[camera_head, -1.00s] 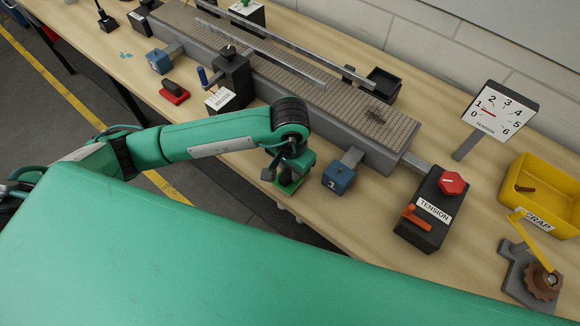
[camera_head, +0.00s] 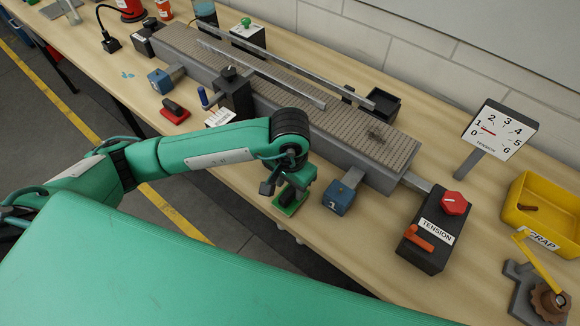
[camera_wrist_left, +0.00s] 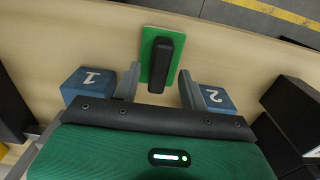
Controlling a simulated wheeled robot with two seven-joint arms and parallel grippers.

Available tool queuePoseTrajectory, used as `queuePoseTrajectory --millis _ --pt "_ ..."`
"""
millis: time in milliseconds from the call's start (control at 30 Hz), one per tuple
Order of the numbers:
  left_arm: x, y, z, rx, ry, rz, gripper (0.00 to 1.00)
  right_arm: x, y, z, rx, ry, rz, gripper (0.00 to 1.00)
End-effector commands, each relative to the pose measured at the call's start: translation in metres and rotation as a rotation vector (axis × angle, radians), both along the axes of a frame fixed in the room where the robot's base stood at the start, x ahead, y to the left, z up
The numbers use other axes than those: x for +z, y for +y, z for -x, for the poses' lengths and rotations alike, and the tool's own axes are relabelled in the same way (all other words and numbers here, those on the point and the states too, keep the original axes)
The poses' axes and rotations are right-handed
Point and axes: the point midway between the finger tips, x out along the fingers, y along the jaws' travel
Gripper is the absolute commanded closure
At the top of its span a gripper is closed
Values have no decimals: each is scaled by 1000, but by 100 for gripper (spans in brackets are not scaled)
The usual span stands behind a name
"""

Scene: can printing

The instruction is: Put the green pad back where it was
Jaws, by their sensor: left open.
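The green pad (camera_head: 291,207) is a flat green plate with a black block handle. It lies on the bench near the front edge, left of the blue block marked 1 (camera_head: 339,198). In the left wrist view the pad (camera_wrist_left: 147,58) shows with its black handle on top. My left gripper (camera_head: 280,190) is just over the pad and partly hides it. Its two fingers (camera_wrist_left: 158,88) are spread to either side of the handle, with visible gaps. My right gripper is not in view.
A similar red pad (camera_head: 174,111) lies farther left on the bench. A conveyor (camera_head: 350,125) runs behind my gripper. The tension box (camera_head: 430,235), dial (camera_head: 498,130) and yellow scrap bin (camera_head: 545,208) stand at the right. A second blue block (camera_head: 160,80) is at the left.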

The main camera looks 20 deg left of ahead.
Motion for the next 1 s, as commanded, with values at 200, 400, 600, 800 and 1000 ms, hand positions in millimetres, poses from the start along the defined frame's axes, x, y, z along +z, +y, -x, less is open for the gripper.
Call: queuePoseTrajectory --millis 200,400,600,800,1000 --pt "38 0 -2 0 -7 2 57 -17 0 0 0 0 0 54" --pt "70 0 -1 -1 -5 1 57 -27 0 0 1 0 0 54" --pt "89 0 -1 -1 -2 1 57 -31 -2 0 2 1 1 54" --pt "95 0 0 1 -1 1 57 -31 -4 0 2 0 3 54" --pt "95 0 0 1 0 1 57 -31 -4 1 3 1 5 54"
